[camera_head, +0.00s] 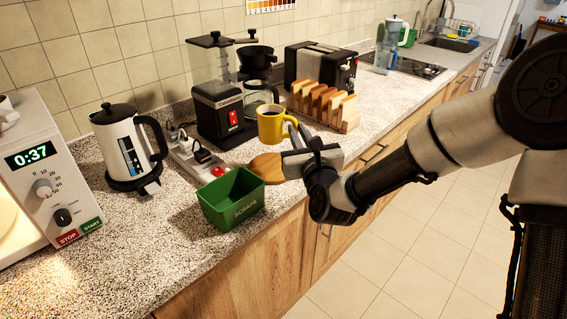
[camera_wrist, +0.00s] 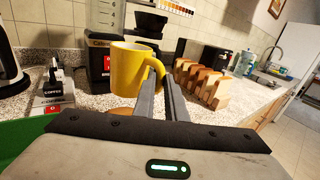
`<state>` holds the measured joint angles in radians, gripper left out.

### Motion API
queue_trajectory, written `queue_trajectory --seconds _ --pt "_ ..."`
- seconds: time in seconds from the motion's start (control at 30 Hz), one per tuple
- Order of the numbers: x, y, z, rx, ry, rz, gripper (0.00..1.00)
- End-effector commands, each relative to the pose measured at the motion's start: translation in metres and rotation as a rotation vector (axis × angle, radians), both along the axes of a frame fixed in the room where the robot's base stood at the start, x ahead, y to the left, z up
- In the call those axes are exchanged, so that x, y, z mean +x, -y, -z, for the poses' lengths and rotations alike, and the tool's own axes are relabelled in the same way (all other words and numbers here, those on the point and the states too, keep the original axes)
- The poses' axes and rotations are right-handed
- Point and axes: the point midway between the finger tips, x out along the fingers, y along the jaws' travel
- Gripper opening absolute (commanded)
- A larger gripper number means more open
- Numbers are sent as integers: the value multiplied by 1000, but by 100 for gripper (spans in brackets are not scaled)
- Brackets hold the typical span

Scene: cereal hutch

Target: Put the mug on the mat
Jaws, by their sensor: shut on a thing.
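The yellow mug (camera_head: 271,124) is upright with dark contents, near the counter's front edge in the head view. It also shows in the wrist view (camera_wrist: 129,68), at the fingertips. My gripper (camera_head: 293,129) is shut on the mug's handle, on its right side. The mug appears held a little above the counter. A round wooden mat (camera_head: 266,168) lies on the counter below the mug, partly behind the green box. In the wrist view only a sliver of the mat shows under the mug.
A green box (camera_head: 233,198) stands just left of the mat. A toast rack (camera_head: 325,105) with bread is behind my gripper. A coffee grinder (camera_head: 214,95), a power strip (camera_head: 197,158) and a kettle (camera_head: 130,147) stand to the left. The front left counter is clear.

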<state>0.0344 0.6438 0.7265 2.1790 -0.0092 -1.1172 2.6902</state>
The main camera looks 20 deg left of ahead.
Motion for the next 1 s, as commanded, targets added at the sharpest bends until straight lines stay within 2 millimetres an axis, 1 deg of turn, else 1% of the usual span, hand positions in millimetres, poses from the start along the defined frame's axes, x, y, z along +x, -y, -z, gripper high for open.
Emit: queue_trajectory --seconds 0.03,0.2,0.47,0.7,1.0 --pt "-1 -1 12 1 -2 -1 0" --pt "0 -1 37 1 0 -1 0" --pt "0 0 54 3 2 0 0" --pt "0 -1 83 3 1 -1 0" --pt "0 0 85 3 3 1 0"
